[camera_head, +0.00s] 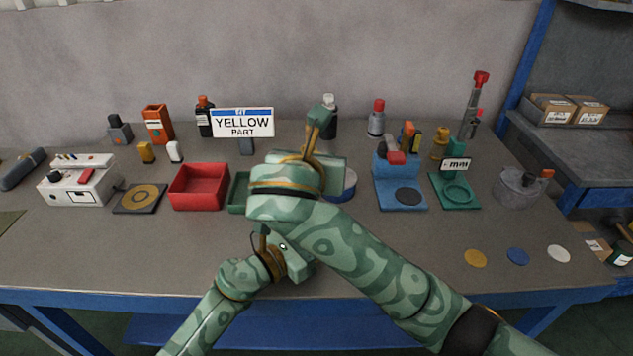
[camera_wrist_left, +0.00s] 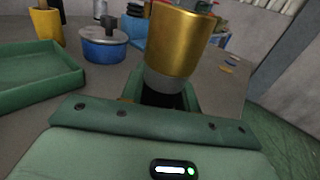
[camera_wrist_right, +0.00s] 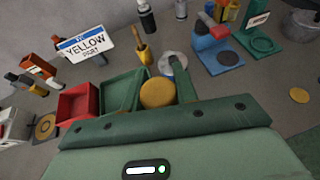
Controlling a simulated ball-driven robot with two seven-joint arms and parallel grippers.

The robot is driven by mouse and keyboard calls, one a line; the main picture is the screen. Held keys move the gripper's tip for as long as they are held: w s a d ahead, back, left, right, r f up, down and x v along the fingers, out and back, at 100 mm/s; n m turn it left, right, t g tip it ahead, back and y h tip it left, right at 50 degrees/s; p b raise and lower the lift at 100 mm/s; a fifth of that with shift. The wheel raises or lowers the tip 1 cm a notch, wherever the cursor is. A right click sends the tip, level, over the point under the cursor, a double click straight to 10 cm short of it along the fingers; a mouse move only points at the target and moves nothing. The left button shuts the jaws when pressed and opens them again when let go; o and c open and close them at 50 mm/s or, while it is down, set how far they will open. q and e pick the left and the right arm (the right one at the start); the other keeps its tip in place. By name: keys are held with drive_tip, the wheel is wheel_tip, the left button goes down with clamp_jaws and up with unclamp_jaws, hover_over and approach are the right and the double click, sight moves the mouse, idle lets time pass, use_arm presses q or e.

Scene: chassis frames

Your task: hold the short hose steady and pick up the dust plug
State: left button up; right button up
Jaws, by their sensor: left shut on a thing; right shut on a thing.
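My left gripper (camera_wrist_left: 166,100) is shut on a gold cylinder (camera_wrist_left: 177,38) with a grey lower end, which stands up between its fingers in the left wrist view. My right gripper (camera_wrist_right: 160,104) is shut on a yellow round-ended piece (camera_wrist_right: 157,92) in the right wrist view. I cannot tell for sure which held piece is the short hose and which is the dust plug. In the head view my right forearm crosses the middle of the bench; it hides the left fingertips and both held pieces.
A red bin (camera_head: 199,187) and a green tray (camera_wrist_right: 122,91) stand to the left. A YELLOW PART sign (camera_head: 242,123) stands behind. A blue holder (camera_head: 400,194) and a green stand (camera_head: 456,192) are to the right. The bench front is mostly clear, with three discs at right.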

use_arm(q)
drive_tip(key=o, duration=1.2)
use_arm(e)
drive_tip(key=shift+r, duration=0.55)
